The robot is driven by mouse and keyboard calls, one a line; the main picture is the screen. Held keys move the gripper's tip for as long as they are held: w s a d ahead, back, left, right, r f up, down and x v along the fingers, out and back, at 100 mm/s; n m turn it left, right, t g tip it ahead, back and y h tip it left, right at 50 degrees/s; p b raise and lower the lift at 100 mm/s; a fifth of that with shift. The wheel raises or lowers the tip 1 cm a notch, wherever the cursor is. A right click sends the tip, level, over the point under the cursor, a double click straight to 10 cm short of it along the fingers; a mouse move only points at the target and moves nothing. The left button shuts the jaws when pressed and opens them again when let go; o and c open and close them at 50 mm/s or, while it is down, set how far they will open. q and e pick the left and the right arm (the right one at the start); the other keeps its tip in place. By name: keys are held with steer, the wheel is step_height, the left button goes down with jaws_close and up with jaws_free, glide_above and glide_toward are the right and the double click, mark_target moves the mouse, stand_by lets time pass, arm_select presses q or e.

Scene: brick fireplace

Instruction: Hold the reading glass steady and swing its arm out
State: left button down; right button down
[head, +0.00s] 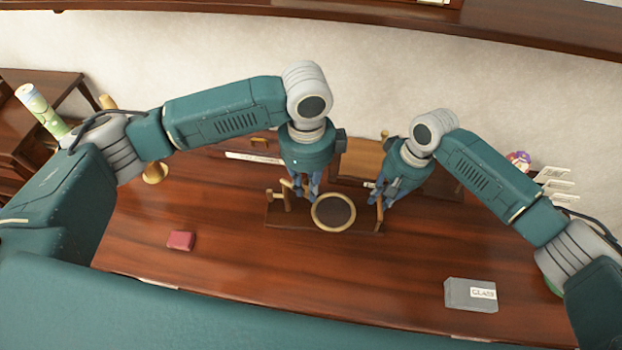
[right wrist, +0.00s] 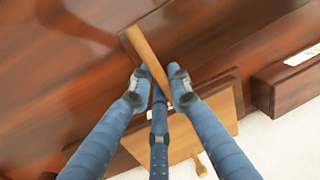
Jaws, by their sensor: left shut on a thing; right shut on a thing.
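The reading glass (head: 316,222) has a dark round lens in a pale brass-coloured ring, on a low wooden base with upright posts, in the middle of the desk. My left gripper (head: 307,196) points down at the upper left of the ring and is shut; its fingers hide which part of the reading glass it grips. My right gripper (head: 377,196) is at the base's right end, shut on a light wooden post. The right wrist view shows its fingertips (right wrist: 157,78) on both sides of that post (right wrist: 142,45).
A red block (head: 181,240) lies on the desk (head: 300,275) at left, and a grey labelled box (head: 471,294) at right front. A wooden box with a tan panel (head: 362,158) stands behind the glass. The front middle is clear.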

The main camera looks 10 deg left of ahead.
steer(key=shift+s+f, duration=0.1)
steer(key=shift+d, duration=0.1)
arm_select(q)
steer(key=s+a+m, duration=0.3)
steer(key=a+m, duration=0.2)
steer(key=m, duration=0.6)
steer(key=shift+s+a+m, duration=0.15)
steer(key=shift+s+m, duration=0.15)
arm_select(e)
steer(key=shift+d, duration=0.1)
arm_select(q)
steer(key=c, duration=1.6)
jaws_free()
step_height(320, 180, up, 12)
steer(key=shift+r, duration=0.1)
arm_select(e)
steer(key=shift+a, duration=0.2)
